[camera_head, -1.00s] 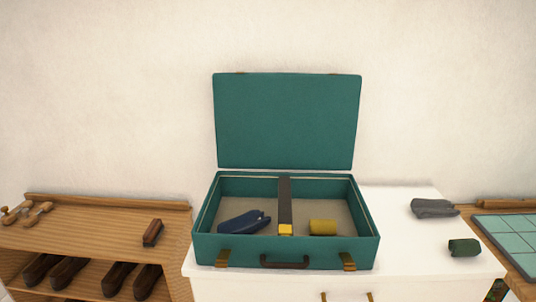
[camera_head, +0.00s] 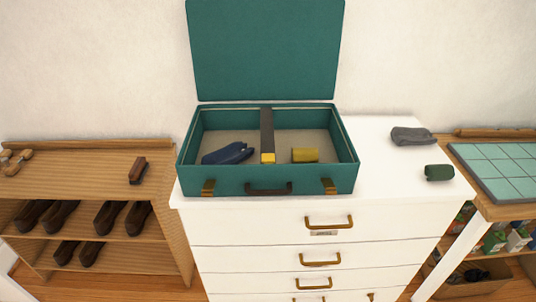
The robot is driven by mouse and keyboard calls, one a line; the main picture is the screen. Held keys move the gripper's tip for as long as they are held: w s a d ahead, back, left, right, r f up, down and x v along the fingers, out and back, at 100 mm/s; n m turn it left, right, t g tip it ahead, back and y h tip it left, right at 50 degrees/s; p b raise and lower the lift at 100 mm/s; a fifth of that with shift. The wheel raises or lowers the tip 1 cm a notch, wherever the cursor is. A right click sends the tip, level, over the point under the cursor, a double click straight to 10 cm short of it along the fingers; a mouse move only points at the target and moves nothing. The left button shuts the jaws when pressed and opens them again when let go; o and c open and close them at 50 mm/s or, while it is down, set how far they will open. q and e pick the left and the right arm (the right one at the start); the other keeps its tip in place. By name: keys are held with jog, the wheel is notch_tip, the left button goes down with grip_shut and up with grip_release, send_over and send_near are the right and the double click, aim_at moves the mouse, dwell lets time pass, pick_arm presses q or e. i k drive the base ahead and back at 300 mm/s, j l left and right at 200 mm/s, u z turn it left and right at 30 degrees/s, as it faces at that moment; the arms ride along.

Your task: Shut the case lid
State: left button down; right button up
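The green case (camera_head: 224,182) stands on top of a white chest of drawers. Its lid (camera_head: 266,50) is open and upright at the back, its top edge cut off by the picture. Inside lie a dark blue folded item (camera_head: 228,154) on the left and a yellow roll (camera_head: 305,155) on the right. A dark strap or bar with a yellow end (camera_head: 267,130) runs front to back between them. The front has a dark handle (camera_head: 268,189) and two brass latches (camera_head: 208,187). Neither of my grippers is in view.
The white chest (camera_head: 385,180) has free top space right of the case, with a grey cloth item (camera_head: 412,136) and a dark green roll (camera_head: 439,172). A wooden shoe rack (camera_head: 80,170) stands left. A table with a tiled green mat (camera_head: 500,172) stands right.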

aim_at(241, 49)
jog(key=i+j+u, duration=0.5)
jog(key=i+j, duration=0.2)
jog(key=j, duration=0.3)
jog(key=i+j+u, duration=0.45)
jog(key=i+j, duration=0.3)
jog(key=i, duration=0.05)
